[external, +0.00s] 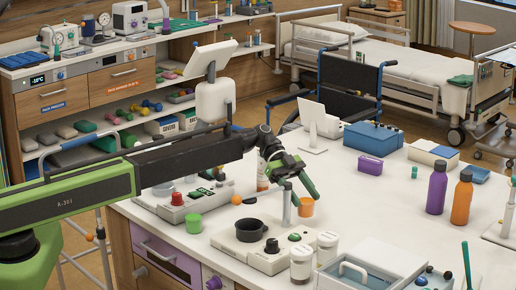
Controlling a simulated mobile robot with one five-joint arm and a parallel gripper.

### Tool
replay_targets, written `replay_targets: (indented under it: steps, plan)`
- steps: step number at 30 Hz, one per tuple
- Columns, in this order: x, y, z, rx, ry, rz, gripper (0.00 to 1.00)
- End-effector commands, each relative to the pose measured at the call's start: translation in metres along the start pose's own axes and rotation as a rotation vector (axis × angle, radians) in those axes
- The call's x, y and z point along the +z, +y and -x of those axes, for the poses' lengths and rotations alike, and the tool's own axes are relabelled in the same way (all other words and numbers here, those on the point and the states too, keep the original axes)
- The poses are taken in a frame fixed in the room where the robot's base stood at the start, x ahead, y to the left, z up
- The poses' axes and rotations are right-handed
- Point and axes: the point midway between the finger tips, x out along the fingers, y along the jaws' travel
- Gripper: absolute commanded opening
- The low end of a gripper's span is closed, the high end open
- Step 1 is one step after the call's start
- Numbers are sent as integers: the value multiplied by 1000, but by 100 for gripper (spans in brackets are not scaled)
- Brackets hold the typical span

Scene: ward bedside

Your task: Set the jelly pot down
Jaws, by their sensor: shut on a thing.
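A small orange pot (306,208), which I take to be the jelly pot, shows just below the tips of my gripper (303,194). My gripper points down over the white worktop (341,222), with its dark and green fingers shut on the pot. The fingers and the viewing angle partly hide the grip. The pot looks upright. I cannot tell whether its base touches the worktop or is a little above it.
A grey post (287,207) stands close left of the pot. A device with a black pan (251,230) and two white-lidded jars (301,264) are in front. A purple box (370,165), blue box (373,138) and bottles (437,188) stand behind and right. Clear worktop lies between.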

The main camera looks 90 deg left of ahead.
Motion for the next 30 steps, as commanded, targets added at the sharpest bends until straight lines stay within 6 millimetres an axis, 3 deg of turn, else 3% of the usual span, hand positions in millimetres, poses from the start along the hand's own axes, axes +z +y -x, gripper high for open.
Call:
replay_targets:
  steps: [1, 16, 20, 26, 30]
  plan:
    - [-18, 0, 10, 0, 0, 0, 3]
    - [-105, 0, 58, 2, 1, 1, 3]
    - [-116, 0, 63, 2, 1, 1, 3]
    - [-115, 0, 63, -12, 1, 8, 3]
    - [-111, -20, 66, -157, -7, 87, 3]
